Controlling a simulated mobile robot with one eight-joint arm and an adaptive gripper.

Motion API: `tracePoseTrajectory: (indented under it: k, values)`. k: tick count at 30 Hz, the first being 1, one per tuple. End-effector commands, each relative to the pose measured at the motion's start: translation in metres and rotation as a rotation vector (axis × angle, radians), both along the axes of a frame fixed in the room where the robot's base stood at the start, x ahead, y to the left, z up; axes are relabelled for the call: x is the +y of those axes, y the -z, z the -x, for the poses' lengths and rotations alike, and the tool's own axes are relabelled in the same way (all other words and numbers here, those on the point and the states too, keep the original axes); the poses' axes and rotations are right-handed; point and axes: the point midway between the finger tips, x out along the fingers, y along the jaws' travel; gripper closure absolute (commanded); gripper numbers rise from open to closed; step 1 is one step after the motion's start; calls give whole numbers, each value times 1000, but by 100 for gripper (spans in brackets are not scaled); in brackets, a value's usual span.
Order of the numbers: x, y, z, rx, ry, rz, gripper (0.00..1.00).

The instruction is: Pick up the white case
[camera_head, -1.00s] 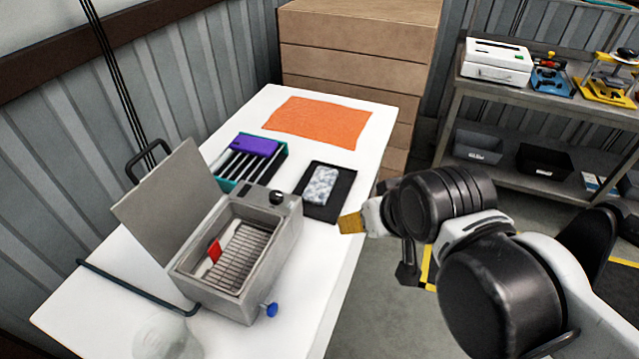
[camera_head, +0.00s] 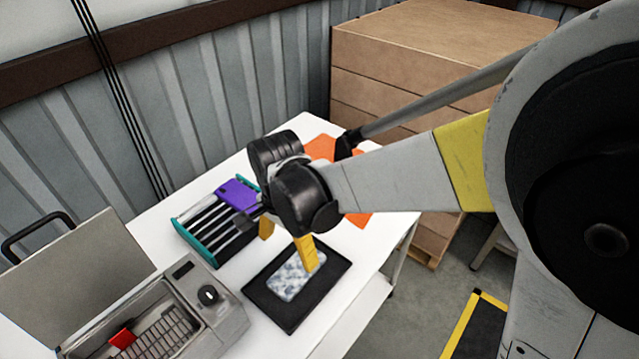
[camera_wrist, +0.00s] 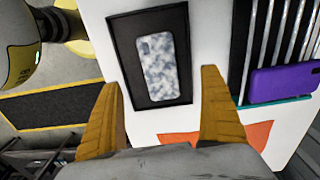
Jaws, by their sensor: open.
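The white case (camera_head: 292,279) is a white phone case with a blue-grey mottled pattern. It lies flat on a black mat (camera_head: 327,289) on the white table. In the wrist view the case (camera_wrist: 158,68) lies ahead of my gripper (camera_wrist: 163,105), a little above the line between the fingertips. My gripper (camera_head: 285,248) is open and empty, with its yellow fingers pointing down over the table. In the head view one finger overlaps the case's upper right corner; I cannot tell whether they touch.
A teal rack (camera_head: 189,240) with several slots and a purple case (camera_head: 240,193) on it stands left of the mat. A grey metal bath (camera_head: 222,318) with its lid up is at the lower left. An orange sheet (camera_head: 320,147) lies behind my arm. Cardboard boxes (camera_head: 400,50) stand beyond the table.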

Motion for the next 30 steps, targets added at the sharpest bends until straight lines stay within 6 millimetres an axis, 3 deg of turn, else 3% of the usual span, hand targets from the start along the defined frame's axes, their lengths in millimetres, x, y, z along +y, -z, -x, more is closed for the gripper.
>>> tracePoseTrajectory:
  k: [7,17,24,30]
  values:
    - [2,42,1,5,7,3,8]
    - [1,69,1,3,6,2,8]
    - [-1,107,2,3,6,2,8]
    - [-1,109,2,3,6,2,8]
